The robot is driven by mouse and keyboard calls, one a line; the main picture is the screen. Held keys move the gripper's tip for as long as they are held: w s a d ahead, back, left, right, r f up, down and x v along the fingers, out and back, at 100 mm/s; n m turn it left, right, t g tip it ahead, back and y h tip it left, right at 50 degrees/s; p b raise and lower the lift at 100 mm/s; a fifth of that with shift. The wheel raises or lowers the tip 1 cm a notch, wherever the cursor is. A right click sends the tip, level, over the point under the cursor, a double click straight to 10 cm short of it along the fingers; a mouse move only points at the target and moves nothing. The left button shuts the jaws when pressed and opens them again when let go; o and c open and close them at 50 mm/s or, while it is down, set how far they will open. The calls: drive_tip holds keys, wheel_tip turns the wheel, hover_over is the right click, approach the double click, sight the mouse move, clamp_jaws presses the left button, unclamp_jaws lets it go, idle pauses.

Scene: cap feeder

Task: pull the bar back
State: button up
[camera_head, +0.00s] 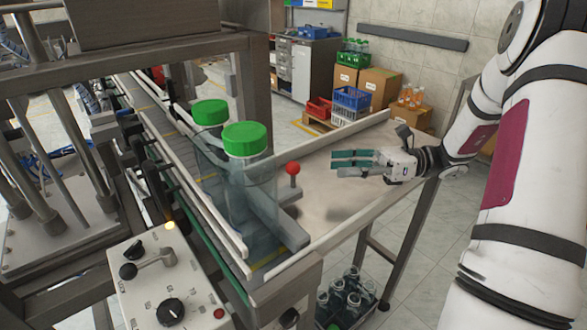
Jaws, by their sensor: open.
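The bar (262,217) is a grey piece across the near end of the conveyor, beside two clear bottles with green caps (247,140). A red ball knob (292,169) on a short stem rises from the bar's right side. My gripper (333,164) is to the right of the knob, above the side table, with its teal-grey fingers pointing left at it. The fingers are apart and empty, and a gap shows between the fingertips and the knob. The bottles hide part of the bar.
A control box (165,285) with knobs stands at the near left. A crate of bottles (347,300) is on the floor below. Boxes and crates (352,98) stand far behind.

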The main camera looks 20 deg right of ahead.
sight(292, 168)
drive_tip(key=x, duration=1.1)
drive_tip(key=shift+a+p, duration=0.2)
drive_tip(key=shift+p, duration=0.15)
clamp_jaws()
